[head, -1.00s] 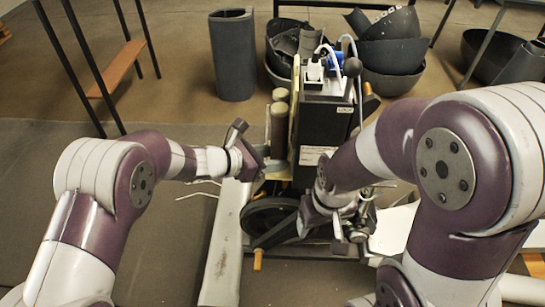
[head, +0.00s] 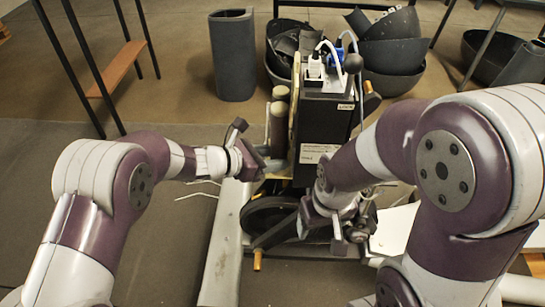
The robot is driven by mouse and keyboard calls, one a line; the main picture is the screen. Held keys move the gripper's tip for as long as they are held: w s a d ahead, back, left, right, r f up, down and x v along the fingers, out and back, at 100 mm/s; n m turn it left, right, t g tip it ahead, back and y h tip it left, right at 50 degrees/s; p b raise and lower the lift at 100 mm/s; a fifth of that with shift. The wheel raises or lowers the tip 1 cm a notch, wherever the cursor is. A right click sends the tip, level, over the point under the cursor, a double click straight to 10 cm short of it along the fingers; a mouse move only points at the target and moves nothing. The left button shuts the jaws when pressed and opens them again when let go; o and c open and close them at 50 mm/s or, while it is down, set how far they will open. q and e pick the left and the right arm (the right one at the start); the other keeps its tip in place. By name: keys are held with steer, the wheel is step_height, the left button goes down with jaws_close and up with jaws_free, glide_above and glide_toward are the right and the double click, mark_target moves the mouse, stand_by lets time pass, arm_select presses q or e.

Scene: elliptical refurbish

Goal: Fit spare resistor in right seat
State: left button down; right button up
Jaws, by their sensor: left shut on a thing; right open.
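The elliptical machine's dark housing (head: 326,130) stands upright at the centre of the head view. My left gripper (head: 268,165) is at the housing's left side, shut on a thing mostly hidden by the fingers. I cannot tell whether this is the spare resistor. My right gripper (head: 352,226) is low in front of the housing, open, its fingers partly hidden by its own wrist. The right seat cannot be made out from here.
Two upright cylinders (head: 279,118) stand left of the housing. A white plug and cables (head: 315,65) sit on its top. A black flywheel (head: 270,214) and pale frame rail (head: 226,245) lie below. Dark bowls (head: 390,55) and a grey tube (head: 232,55) stand behind.

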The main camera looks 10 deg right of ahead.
arm_select(q)
steer(key=c, duration=0.6)
jaws_free()
steer(key=shift+s+f, duration=0.1)
steer(key=shift+f, duration=0.2)
steer(key=shift+o, duration=0.2)
steer(key=shift+a+r, duration=0.2)
steer(key=shift+a, duration=0.25)
steer(key=shift+o, duration=0.2)
steer(key=p+v, duration=0.2)
steer(key=v, duration=1)
steer(key=shift+r, duration=0.3)
steer(key=shift+d, duration=0.15)
